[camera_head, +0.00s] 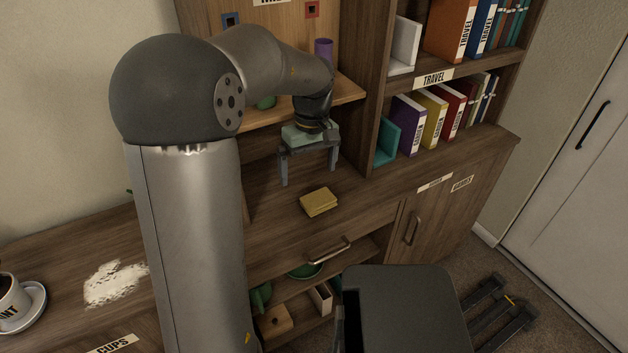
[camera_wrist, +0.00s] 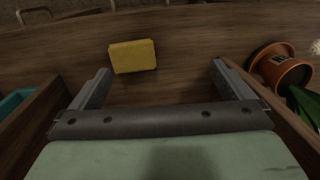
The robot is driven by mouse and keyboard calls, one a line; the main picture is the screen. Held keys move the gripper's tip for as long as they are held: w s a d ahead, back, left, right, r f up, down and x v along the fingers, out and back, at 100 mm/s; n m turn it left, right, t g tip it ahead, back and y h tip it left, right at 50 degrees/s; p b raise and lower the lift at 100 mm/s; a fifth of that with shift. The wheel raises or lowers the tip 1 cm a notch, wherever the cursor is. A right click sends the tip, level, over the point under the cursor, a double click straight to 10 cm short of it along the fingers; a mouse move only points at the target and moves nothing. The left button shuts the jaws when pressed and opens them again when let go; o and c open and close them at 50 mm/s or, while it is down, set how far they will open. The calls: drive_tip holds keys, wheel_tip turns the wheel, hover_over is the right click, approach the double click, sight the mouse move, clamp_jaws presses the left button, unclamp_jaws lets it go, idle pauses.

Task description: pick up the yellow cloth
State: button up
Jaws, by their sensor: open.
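The yellow cloth (camera_head: 318,201) is a small folded block lying flat on the wooden counter, near its front edge. In the wrist view the cloth (camera_wrist: 133,56) lies beyond the fingertips, left of the middle between them. My gripper (camera_head: 308,180) is open and empty. It hangs above the counter, behind and a little above the cloth, and does not touch it. Both fingers of my gripper (camera_wrist: 161,72) show spread wide in the wrist view.
Shelves of books (camera_head: 432,118) and a teal bookend (camera_head: 387,143) stand at the right. A plant pot (camera_wrist: 288,72) lies tilted at the right of the wrist view. A white spill (camera_head: 115,283) and a mug (camera_head: 12,303) are at the left. The counter around the cloth is clear.

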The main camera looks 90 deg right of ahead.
drive_tip(key=s+d+r, duration=0.3)
drive_tip(key=d, duration=0.1)
hover_over(322, 202)
drive_tip(key=shift+g+h, duration=0.3)
drive_tip(key=shift+h, duration=0.1)
drive_tip(key=f, duration=1.1)
drive_tip(key=shift+w, duration=0.35)
drive_tip(key=shift+s+f+p, duration=0.2)
drive_tip(key=shift+f+p, duration=0.05)
drive_tip(key=shift+f, duration=1.4)
drive_tip(key=shift+s+f+p, duration=0.15)
drive_tip(key=shift+f+p, duration=0.05)
drive_tip(key=shift+f, duration=1.4)
drive_tip(key=c, duration=0.9)
